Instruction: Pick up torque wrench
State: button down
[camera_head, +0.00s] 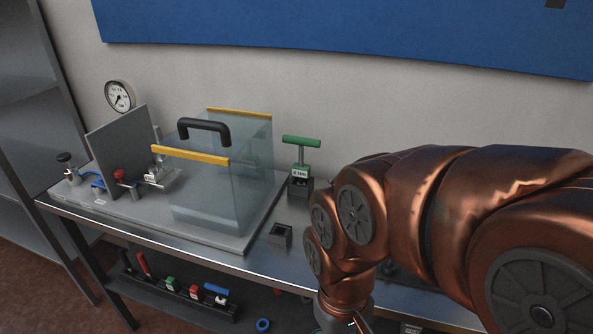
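A green T-handled tool (301,146) stands upright in a small dark block on the bench, right of the clear box. It has a white label that seems to give a torque value, and it looks like the torque wrench. My copper arm comes in from the right, and its wrist points down at the bottom edge of the picture, in front of the bench. My gripper's fingers are cut off below the picture, so their state and anything in them are hidden. The wrist is apart from the green tool, nearer the camera and lower in the picture.
A clear box (205,190) with a black handle and yellow edges stands on a grey plate with valves and a grey panel. An empty dark holder (281,235) sits beside the plate. A black tray (180,302) of several tools lies on the lower shelf, near a blue ring (263,325).

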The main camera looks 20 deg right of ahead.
aim_at(300, 169)
jog(key=z, duration=0.05)
jog(key=k, duration=0.5)
jog(key=z, duration=0.75)
jog(key=i, duration=0.85)
jog(key=u, duration=1.85)
